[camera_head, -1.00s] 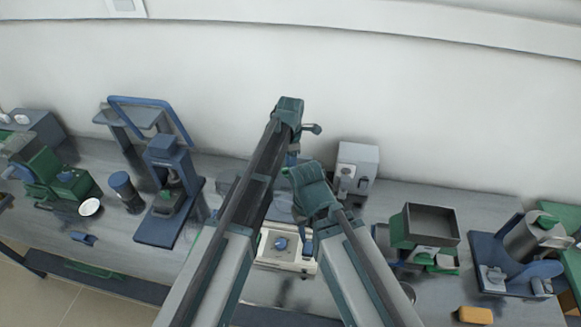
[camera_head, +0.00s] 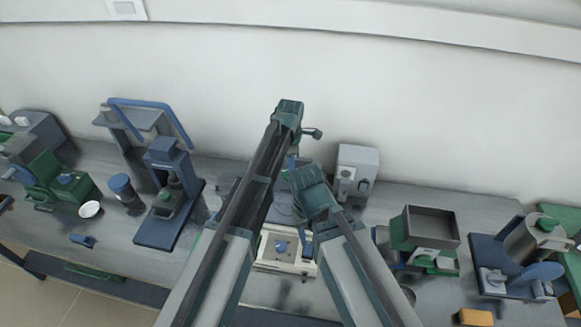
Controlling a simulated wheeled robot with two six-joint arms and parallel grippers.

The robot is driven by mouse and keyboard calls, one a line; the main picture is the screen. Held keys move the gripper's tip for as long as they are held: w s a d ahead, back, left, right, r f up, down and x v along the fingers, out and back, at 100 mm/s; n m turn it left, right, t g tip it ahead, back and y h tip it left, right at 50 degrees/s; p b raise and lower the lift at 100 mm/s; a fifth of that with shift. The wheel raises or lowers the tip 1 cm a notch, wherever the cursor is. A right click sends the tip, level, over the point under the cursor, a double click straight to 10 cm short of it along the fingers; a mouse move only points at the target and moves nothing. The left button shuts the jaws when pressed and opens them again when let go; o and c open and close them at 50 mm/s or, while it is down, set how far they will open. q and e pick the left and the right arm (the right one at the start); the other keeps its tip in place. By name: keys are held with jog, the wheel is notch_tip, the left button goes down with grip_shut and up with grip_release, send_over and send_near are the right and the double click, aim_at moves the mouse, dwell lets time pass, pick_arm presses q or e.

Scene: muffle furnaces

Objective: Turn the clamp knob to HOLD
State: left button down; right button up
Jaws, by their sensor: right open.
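A cream-coloured box (camera_head: 272,262) stands on the bench below my arms, with a blue knob (camera_head: 281,247) on its top face. This looks like the clamp knob, but no HOLD mark can be read and its setting cannot be told. My right gripper (camera_head: 308,190) is open, above and behind the box in the picture, apart from the knob. Its fingers are mostly hidden by its own wrist. My left arm reaches farther up toward the wall. Its wrist shows, but its fingers are hidden or too small to tell.
A grey box with knobs (camera_head: 357,168) stands right of my right wrist. A blue press (camera_head: 168,190) and dark blue cylinder (camera_head: 121,187) are at left. A green device with a grey tray (camera_head: 432,222) and an orange block (camera_head: 475,317) are at right. The wall is behind.

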pick_arm(q)
jog(key=m, duration=1.5)
jog(key=shift+s, duration=0.1)
jog(key=m, duration=0.5)
jog(key=shift+a+m, duration=0.1)
jog(key=shift+m, duration=0.3)
jog(key=m, duration=0.5)
jog(key=shift+m, duration=0.3)
jog(key=c, duration=0.8)
grip_release()
